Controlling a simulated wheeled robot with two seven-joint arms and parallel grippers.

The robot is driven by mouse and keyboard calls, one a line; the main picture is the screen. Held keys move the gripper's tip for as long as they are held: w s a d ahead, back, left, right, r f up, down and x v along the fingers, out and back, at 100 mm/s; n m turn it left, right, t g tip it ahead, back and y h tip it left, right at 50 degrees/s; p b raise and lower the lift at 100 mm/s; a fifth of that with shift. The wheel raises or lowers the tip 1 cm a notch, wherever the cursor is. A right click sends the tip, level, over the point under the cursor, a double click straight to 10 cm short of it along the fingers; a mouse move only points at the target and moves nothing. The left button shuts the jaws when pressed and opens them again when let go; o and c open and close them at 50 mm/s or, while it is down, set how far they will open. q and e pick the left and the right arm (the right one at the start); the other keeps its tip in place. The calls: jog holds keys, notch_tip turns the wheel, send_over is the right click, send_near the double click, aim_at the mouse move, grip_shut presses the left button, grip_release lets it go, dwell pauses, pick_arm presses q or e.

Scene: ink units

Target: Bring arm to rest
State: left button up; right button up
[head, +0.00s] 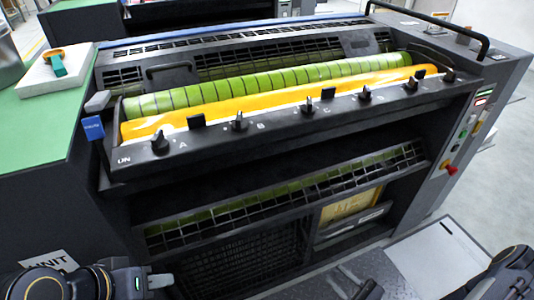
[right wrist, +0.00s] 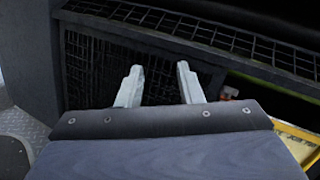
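My right gripper (right wrist: 160,68) shows in the right wrist view with two pale fingers apart and nothing between them. Behind the fingers is a dark mesh grille on the lower part of the machine. In the head view, part of my left arm (head: 75,282) is at the bottom left corner, with a small green light. Part of my right arm (head: 510,275) is at the bottom right corner. The right fingers cannot be made out in the head view.
The black press unit (head: 290,135) fills the middle, with a green roller (head: 270,86), yellow ink (head: 215,108) and a row of black knobs. A control panel (head: 465,130) is on its right. A green-topped surface (head: 40,130) at left bears a white block (head: 57,72) with a scraper.

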jog(key=s+a+r+n+g+p, duration=0.2)
jog(key=s+r+n+g+p, duration=0.15)
jog(key=r+n+g, duration=0.65)
jog(key=s+a+r+n+g+p, duration=0.15)
jog(key=r+n+g+p, duration=0.35)
jog(key=r, duration=1)
jog(key=s+d+r+n+t+h+p, duration=0.2)
jog(key=r+h, duration=0.3)
jog(key=r, duration=0.3)
jog(key=s+d+r+n+t+h+p, duration=0.2)
jog(key=s+r+n+t+h+p, duration=0.2)
jog(key=r, duration=0.4)
jog(key=shift+d+n+t+h+p, duration=0.25)
jog(key=shift+n+t+h+p, duration=0.15)
jog(key=shift+h+p, duration=0.2)
jog(key=shift+c, duration=0.3)
